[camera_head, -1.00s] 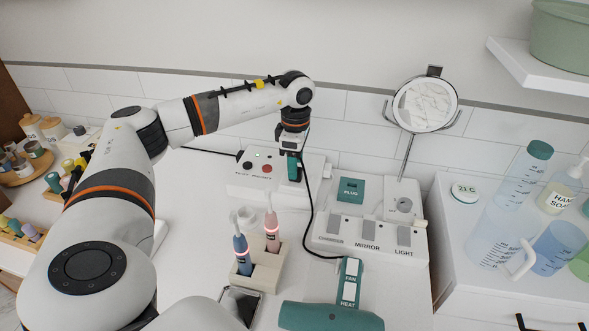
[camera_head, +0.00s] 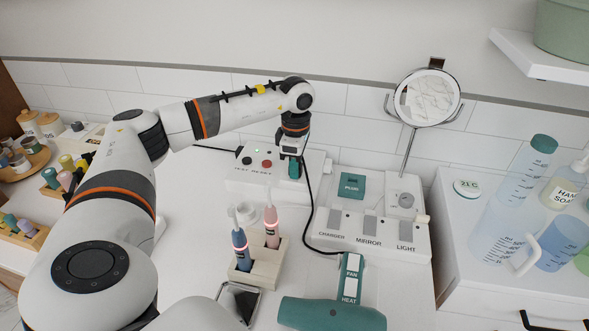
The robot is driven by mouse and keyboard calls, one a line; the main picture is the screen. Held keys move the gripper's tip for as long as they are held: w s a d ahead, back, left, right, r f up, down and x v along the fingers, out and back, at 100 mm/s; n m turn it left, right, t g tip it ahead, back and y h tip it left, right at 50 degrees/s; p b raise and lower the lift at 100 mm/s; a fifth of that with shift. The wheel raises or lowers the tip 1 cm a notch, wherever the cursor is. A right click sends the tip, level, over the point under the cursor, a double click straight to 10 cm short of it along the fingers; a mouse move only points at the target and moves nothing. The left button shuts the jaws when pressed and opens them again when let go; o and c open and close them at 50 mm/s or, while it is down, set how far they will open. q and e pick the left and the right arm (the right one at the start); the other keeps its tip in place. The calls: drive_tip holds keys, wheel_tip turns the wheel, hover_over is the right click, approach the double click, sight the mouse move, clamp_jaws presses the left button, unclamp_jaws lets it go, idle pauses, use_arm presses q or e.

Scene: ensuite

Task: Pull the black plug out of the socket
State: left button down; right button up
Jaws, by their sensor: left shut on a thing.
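The white socket box (camera_head: 240,176) with TEST and RESET buttons stands against the tiled wall. My left arm reaches over from the left, and my left gripper (camera_head: 294,167) points down at the right part of this box. It is shut on the black plug, which is mostly hidden by the gripper. A black cable (camera_head: 310,205) runs down from beside the gripper toward the teal hair dryer (camera_head: 330,314). I cannot tell whether the plug is still seated in the socket. My right gripper is not in view.
A white switch box (camera_head: 330,241) with a teal block marked PLUG (camera_head: 352,185) stands right of the cable. A holder with two toothbrushes (camera_head: 262,268) stands in front. A round mirror (camera_head: 427,98) rises behind. Bottles stand on the right cabinet.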

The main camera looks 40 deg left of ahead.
use_arm(q)
drive_tip(key=shift+r, duration=0.15)
drive_tip(key=shift+r+p, duration=0.6)
drive_tip(key=shift+r, duration=0.15)
drive_tip(key=shift+r+p, duration=0.45)
drive_tip(key=shift+r+p, duration=0.5)
drive_tip(key=shift+r, duration=0.2)
drive_tip(key=shift+r+p, duration=2.3)
drive_tip(key=shift+r, duration=0.7)
